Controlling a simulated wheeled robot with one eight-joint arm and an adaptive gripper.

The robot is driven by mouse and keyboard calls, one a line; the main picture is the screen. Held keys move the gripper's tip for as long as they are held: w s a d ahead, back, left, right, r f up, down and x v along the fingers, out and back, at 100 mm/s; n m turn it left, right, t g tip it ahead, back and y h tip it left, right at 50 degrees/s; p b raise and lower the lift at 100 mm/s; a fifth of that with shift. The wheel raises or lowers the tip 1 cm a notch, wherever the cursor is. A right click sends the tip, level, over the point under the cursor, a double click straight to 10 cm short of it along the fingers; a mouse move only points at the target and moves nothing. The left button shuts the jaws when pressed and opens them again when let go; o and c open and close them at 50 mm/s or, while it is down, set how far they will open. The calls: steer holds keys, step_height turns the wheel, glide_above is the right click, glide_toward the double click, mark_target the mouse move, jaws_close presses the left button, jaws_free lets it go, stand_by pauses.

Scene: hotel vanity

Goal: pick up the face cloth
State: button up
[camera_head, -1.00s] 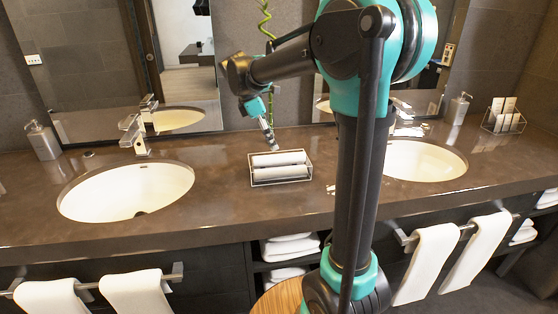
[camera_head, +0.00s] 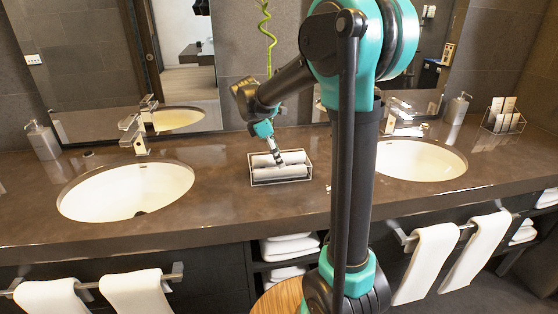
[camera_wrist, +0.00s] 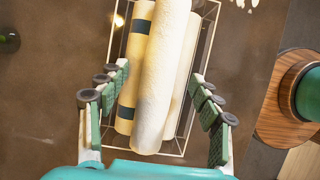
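White rolled face cloths (camera_head: 266,172) lie in a wire basket (camera_head: 253,179) on the counter between the two sinks. In the wrist view, one white roll (camera_wrist: 165,75) fills the middle, lengthwise between my fingers. A cream roll with dark bands (camera_wrist: 136,62) lies to its left, and another pale roll (camera_wrist: 186,78) shows partly behind it on the right. My gripper (camera_wrist: 160,80) is open and empty, with a finger on either side of the rolls. In the head view my gripper (camera_head: 279,154) is low over the basket; whether it touches a roll I cannot tell.
Sinks (camera_head: 126,191) (camera_head: 421,160) with faucets flank the basket. A tall green bamboo stem (camera_head: 268,40) stands behind it. A soap dispenser (camera_head: 42,140) is far left; a wire card holder (camera_head: 503,117) is at right. A round wooden top (camera_wrist: 297,90) shows below the counter edge.

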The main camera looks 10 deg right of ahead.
steer(key=c, duration=1)
steer(key=shift+r, duration=0.1)
